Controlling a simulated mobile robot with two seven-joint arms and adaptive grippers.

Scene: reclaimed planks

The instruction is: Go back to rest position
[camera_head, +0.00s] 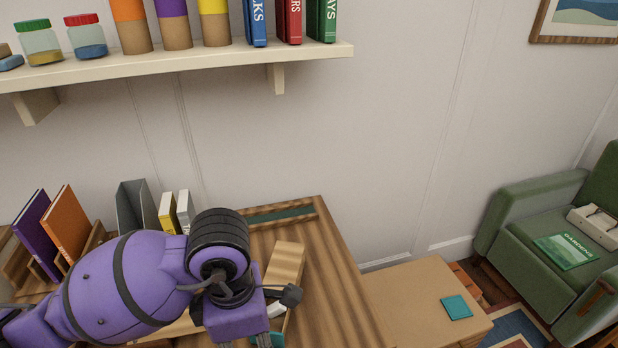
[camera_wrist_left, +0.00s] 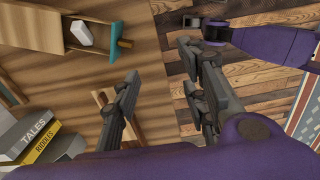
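My left arm reaches in from the left in the head view. Its gripper (camera_head: 248,341) points down over the wooden desk (camera_head: 345,290), and its fingers are cut off by the bottom edge. In the left wrist view the left gripper (camera_wrist_left: 158,66) has its two fingers well apart with nothing between them. It hangs above the desk's edge, with the plank floor (camera_wrist_left: 260,83) below. My right gripper (camera_wrist_left: 203,30) shows at the top of the left wrist view beside its purple arm. Its fingers are too small and overlapped to judge. It is outside the head view.
A wooden box with a teal end (camera_wrist_left: 118,42) holds a white item (camera_wrist_left: 81,32). Books (camera_head: 67,222) and a grey file holder (camera_head: 132,205) stand at the desk's back. A shelf (camera_head: 190,62) hangs above. A cardboard-coloured box (camera_head: 405,295) and green armchair (camera_head: 530,225) stand right.

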